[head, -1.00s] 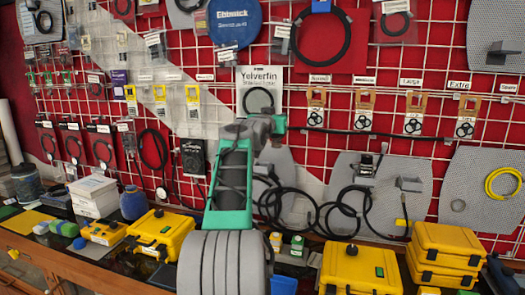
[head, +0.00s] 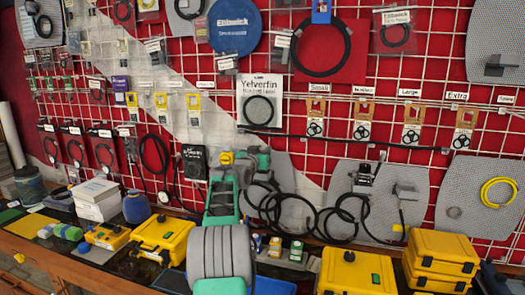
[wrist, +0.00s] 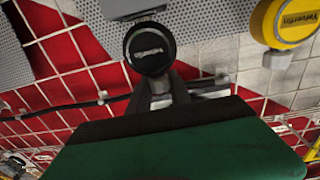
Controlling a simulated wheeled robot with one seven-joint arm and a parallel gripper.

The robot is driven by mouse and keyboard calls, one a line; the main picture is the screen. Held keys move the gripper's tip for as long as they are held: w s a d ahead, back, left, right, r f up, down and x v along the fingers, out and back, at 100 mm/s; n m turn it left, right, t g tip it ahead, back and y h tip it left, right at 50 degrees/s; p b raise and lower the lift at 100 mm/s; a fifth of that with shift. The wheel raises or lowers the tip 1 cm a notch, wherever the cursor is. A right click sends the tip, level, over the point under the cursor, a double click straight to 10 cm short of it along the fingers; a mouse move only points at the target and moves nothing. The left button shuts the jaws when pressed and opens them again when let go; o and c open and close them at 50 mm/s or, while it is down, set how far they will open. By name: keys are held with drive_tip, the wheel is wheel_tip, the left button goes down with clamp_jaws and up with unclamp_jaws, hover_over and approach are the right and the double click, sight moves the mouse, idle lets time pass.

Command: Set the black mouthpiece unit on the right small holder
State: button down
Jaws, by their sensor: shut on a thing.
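In the wrist view, a round black mouthpiece unit (wrist: 150,48) with a pale label sits at the tips of my gripper (wrist: 158,92), which is shut on it. In the head view my gripper (head: 257,157) is in front of the grey pegboard panel left of centre; I cannot make out the black unit there. A grey small holder (head: 408,190) on the middle-right panel looks empty. A dark unit (head: 364,178) sits on the holder to its left.
A yellow unit (wrist: 288,22) is close beside the black one in the wrist view; it also shows left of my gripper in the head view (head: 227,157). Black hoses (head: 300,212) loop between the panels. Yellow cases (head: 357,270) stand on the bench below.

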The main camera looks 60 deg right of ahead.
drive_tip(key=shift+f, duration=0.2)
drive_tip(key=c, duration=1.2)
unclamp_jaws()
drive_tip(key=shift+o, duration=0.2)
drive_tip(key=shift+r, duration=0.1)
